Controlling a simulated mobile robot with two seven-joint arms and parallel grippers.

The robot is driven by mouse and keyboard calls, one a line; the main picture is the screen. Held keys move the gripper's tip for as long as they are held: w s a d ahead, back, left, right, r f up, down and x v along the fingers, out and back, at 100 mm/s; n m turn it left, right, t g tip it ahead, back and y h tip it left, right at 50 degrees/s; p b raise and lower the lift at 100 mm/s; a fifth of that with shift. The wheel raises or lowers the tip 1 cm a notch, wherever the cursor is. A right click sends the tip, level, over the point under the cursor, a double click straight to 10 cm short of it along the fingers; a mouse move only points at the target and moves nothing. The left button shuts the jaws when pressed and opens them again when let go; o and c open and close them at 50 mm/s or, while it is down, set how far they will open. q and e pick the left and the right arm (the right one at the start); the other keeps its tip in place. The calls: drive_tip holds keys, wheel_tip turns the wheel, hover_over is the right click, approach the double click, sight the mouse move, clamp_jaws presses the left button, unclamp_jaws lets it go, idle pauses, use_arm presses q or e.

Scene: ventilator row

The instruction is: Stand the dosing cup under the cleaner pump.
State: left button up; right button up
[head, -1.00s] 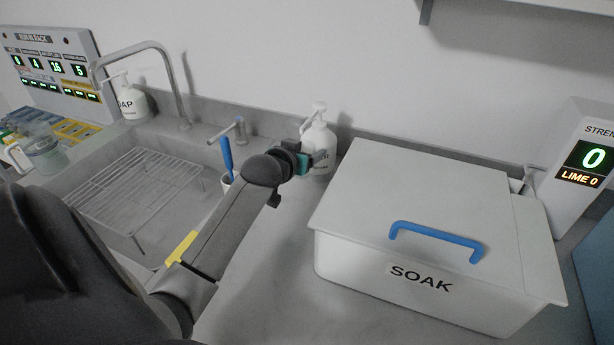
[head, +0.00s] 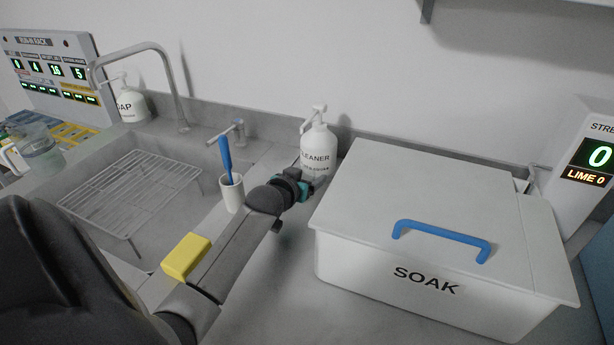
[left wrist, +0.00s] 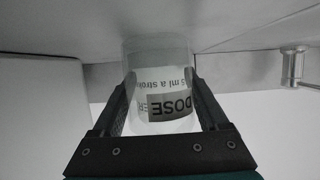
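The cleaner pump (head: 318,142), a white bottle with a pump head, stands at the back of the counter beside the soak box. My left gripper (head: 308,186) is low in front of it and covers part of the bottle's lower body. In the left wrist view, which is upside down, the clear dosing cup (left wrist: 170,107) with a DOSE label sits between both fingers, which appear closed on its sides. Lettering from the cleaner bottle shows through it. I cannot tell whether the cup touches the counter. In the head view I cannot make the cup out. My right gripper is not in view.
The lidded SOAK box (head: 430,285) with a blue handle stands close on the right. A white holder (head: 232,194) with a blue brush is left of my gripper. Further left are the sink rack (head: 130,190), tap (head: 180,85) and soap pump (head: 130,103).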

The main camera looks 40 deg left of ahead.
use_arm(q)
drive_tip(key=o, duration=0.3)
drive_tip(key=shift+r, duration=0.15)
drive_tip(key=p+v, duration=0.3)
drive_tip(key=v, duration=0.9)
